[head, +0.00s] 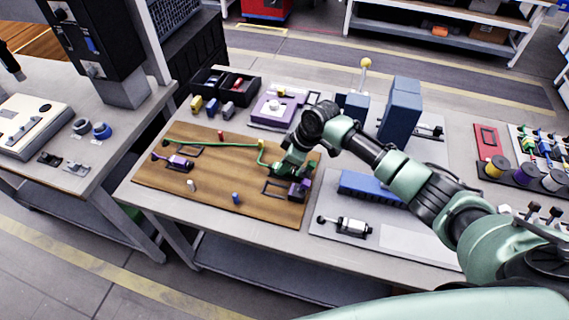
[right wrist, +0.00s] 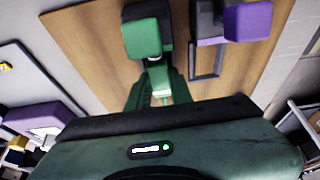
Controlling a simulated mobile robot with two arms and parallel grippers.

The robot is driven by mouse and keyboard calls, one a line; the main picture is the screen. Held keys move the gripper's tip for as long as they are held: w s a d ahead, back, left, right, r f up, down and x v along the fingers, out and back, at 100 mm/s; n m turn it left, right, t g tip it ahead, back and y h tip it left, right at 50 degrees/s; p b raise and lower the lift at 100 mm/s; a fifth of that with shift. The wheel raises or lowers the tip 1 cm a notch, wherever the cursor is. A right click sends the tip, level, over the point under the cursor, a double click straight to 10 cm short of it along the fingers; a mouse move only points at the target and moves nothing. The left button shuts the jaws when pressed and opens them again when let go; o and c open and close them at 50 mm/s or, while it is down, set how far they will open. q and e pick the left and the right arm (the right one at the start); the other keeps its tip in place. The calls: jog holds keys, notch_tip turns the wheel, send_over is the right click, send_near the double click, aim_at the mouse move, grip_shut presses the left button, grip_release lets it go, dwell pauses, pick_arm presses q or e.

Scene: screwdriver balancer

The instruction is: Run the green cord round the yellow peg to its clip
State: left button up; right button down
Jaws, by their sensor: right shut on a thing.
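The green cord (head: 225,144) runs across the upper part of the wooden board (head: 215,178) in the head view. It starts near the purple block (head: 178,162) at the left and reaches the yellow peg (head: 261,144). There it bends down and leads toward my right gripper (head: 283,170). My right gripper is shut on the cord's green end piece (right wrist: 143,38), low over the board's right side. A purple clip (head: 300,188) stands just beside it, and also shows in the right wrist view (right wrist: 248,20). The fingertips are partly hidden. My left gripper is out of view.
A white peg (head: 191,185) and a blue peg (head: 236,197) stand on the board's front part. Black bins (head: 225,86) and a purple fixture (head: 280,106) lie behind the board. Blue blocks (head: 400,108) stand at the back right, near my arm.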

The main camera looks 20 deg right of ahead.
jog(key=shift+f, duration=0.1)
dwell(0.3)
jog(key=c, duration=1.2)
grip_release()
jog(key=shift+o, duration=0.2)
jog(key=b+v, duration=0.1)
jog(key=v, duration=0.7)
jog(key=shift+s+f, duration=0.1)
